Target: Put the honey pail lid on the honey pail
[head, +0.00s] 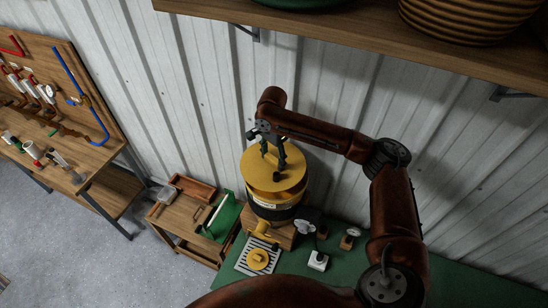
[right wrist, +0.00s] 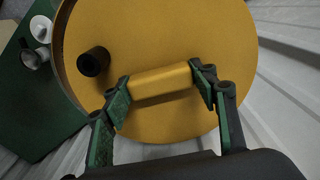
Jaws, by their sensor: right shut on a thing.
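The honey pail lid (head: 290,178) is a round yellow disc with a raised bar handle and a black knob. My right gripper (head: 268,152) is shut on the handle from above. In the right wrist view the fingers of my right gripper (right wrist: 161,88) sit at the two ends of the handle of the lid (right wrist: 190,35). The lid is over the honey pail (head: 270,212), a yellow and dark drum with a pale label and a yellow spout low in front. A yellow band shows between lid and dark wall; I cannot tell whether the lid touches the rim. My left gripper is not in view.
The pail stands on a wooden block (head: 284,236) on a green bench (head: 450,280). A slotted drip tray (head: 246,262) with a yellow round piece is in front. Small white-topped items (head: 318,261) stand to the right. A wooden shelf (head: 350,38) overhangs at the top.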

